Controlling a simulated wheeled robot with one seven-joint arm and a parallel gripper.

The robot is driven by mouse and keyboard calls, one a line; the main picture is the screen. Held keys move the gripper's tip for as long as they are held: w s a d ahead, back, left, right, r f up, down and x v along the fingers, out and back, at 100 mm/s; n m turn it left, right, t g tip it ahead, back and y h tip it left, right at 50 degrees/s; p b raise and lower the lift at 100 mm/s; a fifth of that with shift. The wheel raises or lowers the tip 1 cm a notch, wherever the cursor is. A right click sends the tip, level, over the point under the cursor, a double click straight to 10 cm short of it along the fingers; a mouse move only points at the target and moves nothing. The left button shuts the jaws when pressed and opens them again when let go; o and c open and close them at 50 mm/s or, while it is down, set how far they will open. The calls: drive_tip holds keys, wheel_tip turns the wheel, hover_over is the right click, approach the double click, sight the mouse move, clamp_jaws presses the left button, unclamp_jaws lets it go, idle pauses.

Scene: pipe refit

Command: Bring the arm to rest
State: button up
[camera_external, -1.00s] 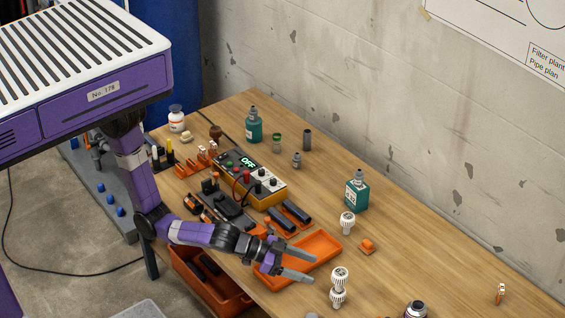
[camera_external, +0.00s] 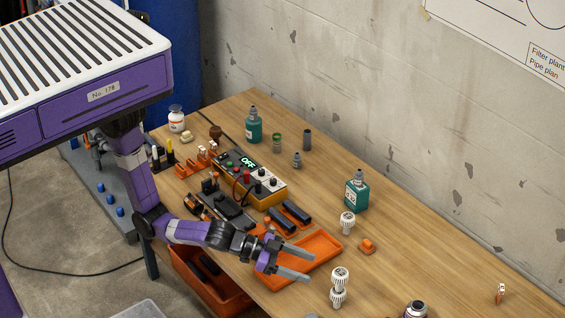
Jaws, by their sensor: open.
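My gripper (camera_external: 298,262) is at the end of my purple and black arm, which hangs from under the purple housing at the upper left. Its two grey fingers are spread apart and point right, with nothing between them. It is over the orange tray (camera_external: 325,241) on the wooden workbench (camera_external: 420,235). The gripper and wrist hide part of the tray. I cannot tell how far above the tray the fingers are.
A yellow device reading OFF (camera_external: 262,184) and black cylinders (camera_external: 283,217) lie behind the tray. White ribbed fittings (camera_external: 340,277) stand to its right. Teal bottles (camera_external: 356,190) stand farther back. An orange bin (camera_external: 215,290) is below the bench edge. The bench's right part is mostly clear.

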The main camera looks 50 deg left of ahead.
drive_tip(key=w+a+n+t, duration=0.1)
drive_tip(key=w+a+t, duration=0.1)
drive_tip(key=a, duration=1.4)
drive_tip(key=w+a+n+t, duration=0.1)
drive_tip(key=w+a+t, duration=0.15)
drive_tip(key=a, duration=1.35)
drive_tip(key=s+a+n+y, duration=0.4)
drive_tip(key=s+a+y, duration=0.1)
drive_tip(key=a, duration=0.6)
drive_tip(key=s+a+f+n+y, duration=0.1)
drive_tip(key=s+a+n+y, duration=0.3)
drive_tip(key=s+a, duration=0.3)
drive_tip(key=a+t+y, duration=0.1)
drive_tip(key=a, duration=0.3)
drive_tip(key=shift+a+f+y, duration=0.25)
drive_tip(key=shift+y, duration=0.15)
